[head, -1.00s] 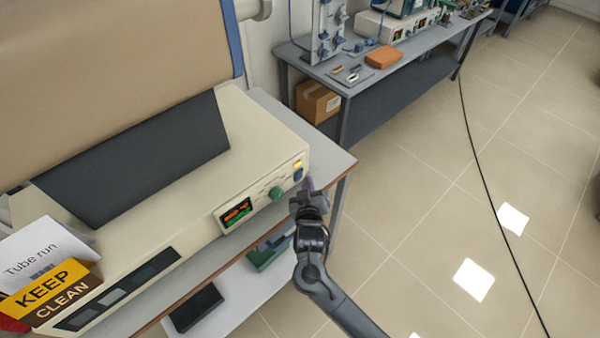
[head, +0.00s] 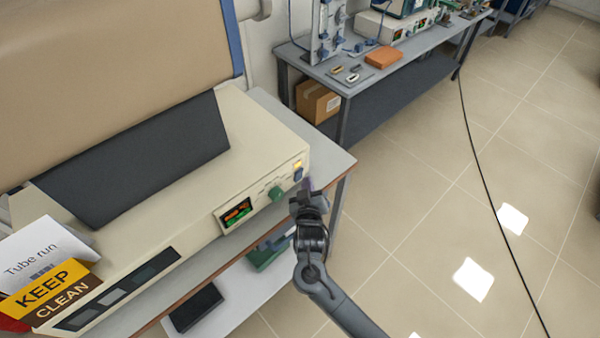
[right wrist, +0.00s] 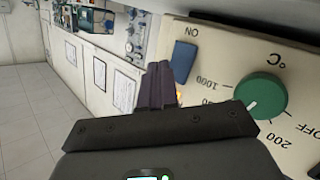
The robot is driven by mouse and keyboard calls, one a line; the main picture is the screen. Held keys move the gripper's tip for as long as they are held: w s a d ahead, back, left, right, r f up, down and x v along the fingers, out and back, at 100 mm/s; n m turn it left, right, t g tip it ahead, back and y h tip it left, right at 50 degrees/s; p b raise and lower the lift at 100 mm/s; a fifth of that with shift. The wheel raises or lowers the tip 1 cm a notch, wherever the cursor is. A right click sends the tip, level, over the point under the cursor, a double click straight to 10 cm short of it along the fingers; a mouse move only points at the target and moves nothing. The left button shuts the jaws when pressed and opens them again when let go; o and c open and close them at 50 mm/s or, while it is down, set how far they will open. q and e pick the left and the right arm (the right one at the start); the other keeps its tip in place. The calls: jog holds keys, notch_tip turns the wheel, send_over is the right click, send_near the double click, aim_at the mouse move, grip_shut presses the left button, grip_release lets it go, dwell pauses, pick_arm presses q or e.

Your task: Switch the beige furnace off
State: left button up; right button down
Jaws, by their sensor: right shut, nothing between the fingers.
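The beige furnace (head: 150,225) stands on a bench at the left in the head view. Its front panel has a lit display (head: 237,213), a green knob (head: 278,194), a lit amber lamp (head: 298,165) and a blue rocker switch (head: 298,175). In the right wrist view the blue switch (right wrist: 184,61) is beside the word ON, and the green knob (right wrist: 261,96) is to its right. My right gripper (head: 308,186) is shut and empty, just in front of the panel beside the switch. Its fingers (right wrist: 158,85) hide part of the panel; contact cannot be told.
A sign reading KEEP CLEAN (head: 55,290) and a Tube run card (head: 40,258) are at the lower left. A lower shelf (head: 235,300) lies under the furnace. A second bench (head: 425,45) stands behind. The floor at right is open, crossed by a black cable (head: 480,170).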

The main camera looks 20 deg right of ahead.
jog(key=shift+w+a, duration=0.2)
jog(key=shift+w, duration=0.2)
jog(key=shift+w+r, duration=0.1)
dwell(0.6)
jog(key=shift+w+a, duration=0.1)
jog(key=shift+w, duration=0.05)
jog(key=shift+p, duration=0.3)
jog(key=shift+s+p, duration=0.35)
jog(key=shift+s+d+p, duration=0.3)
